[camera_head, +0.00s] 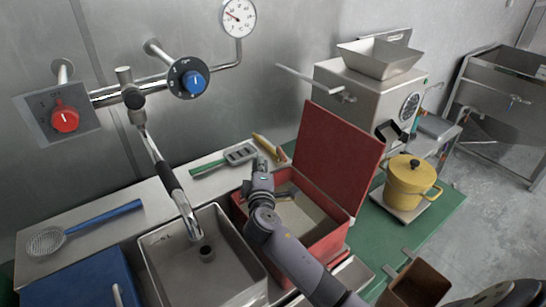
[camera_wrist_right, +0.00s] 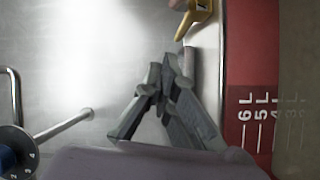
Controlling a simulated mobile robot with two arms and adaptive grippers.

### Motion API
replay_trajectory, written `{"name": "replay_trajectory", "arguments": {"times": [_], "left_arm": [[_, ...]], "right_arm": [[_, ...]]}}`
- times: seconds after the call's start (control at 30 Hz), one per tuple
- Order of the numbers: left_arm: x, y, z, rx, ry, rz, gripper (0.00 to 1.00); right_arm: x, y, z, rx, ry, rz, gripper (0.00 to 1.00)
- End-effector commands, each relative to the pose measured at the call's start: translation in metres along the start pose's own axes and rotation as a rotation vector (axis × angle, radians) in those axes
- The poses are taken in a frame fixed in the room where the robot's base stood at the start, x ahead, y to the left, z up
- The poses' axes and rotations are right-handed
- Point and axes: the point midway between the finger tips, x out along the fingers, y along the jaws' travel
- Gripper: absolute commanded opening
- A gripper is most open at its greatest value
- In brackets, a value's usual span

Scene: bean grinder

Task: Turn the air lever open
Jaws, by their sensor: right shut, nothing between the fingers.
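I cannot tell for sure which part is the air lever. A long metal rod (camera_head: 310,80) sticks out to the left from the boxy metal machine with a hopper (camera_head: 365,85). A yellow handle-like piece (camera_head: 268,148) lies at the back of the counter; it also shows at the top of the wrist view (camera_wrist_right: 197,14). My right gripper (camera_head: 262,162) is by the left rim of the open red box (camera_head: 340,160), in front of the yellow piece. In the wrist view its fingers (camera_wrist_right: 168,78) are together and empty. My left gripper is not in view.
A red knob (camera_head: 65,118), a blue dial (camera_head: 194,82) and a gauge (camera_head: 239,17) are on the wall. A faucet (camera_head: 170,180) hangs over the sink (camera_head: 205,285). A green-handled spatula (camera_head: 225,158) lies left of my gripper. A yellow pot (camera_head: 411,182) stands at right.

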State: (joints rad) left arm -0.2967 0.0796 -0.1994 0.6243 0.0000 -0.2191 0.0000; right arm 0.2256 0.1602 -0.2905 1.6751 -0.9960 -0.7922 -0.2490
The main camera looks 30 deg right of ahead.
Motion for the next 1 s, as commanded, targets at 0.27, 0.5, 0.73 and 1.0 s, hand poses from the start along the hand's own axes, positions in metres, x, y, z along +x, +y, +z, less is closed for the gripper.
{"name": "replay_trajectory", "arguments": {"times": [0.27, 0.5, 0.73, 1.0], "left_arm": [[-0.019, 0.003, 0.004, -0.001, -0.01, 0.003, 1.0], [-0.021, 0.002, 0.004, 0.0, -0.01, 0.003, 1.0], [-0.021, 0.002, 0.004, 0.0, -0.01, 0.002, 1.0], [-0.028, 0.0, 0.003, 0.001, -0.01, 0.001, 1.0]], "right_arm": [[0.024, 0.002, 0.027, -0.004, -0.001, -0.001, 0.0], [0.027, 0.0, 0.039, 0.0, 0.0, -0.001, 0.0], [0.027, -0.001, 0.039, 0.0, 0.001, -0.001, 0.0], [0.025, 0.002, 0.049, -0.011, 0.103, -0.021, 0.0]]}}
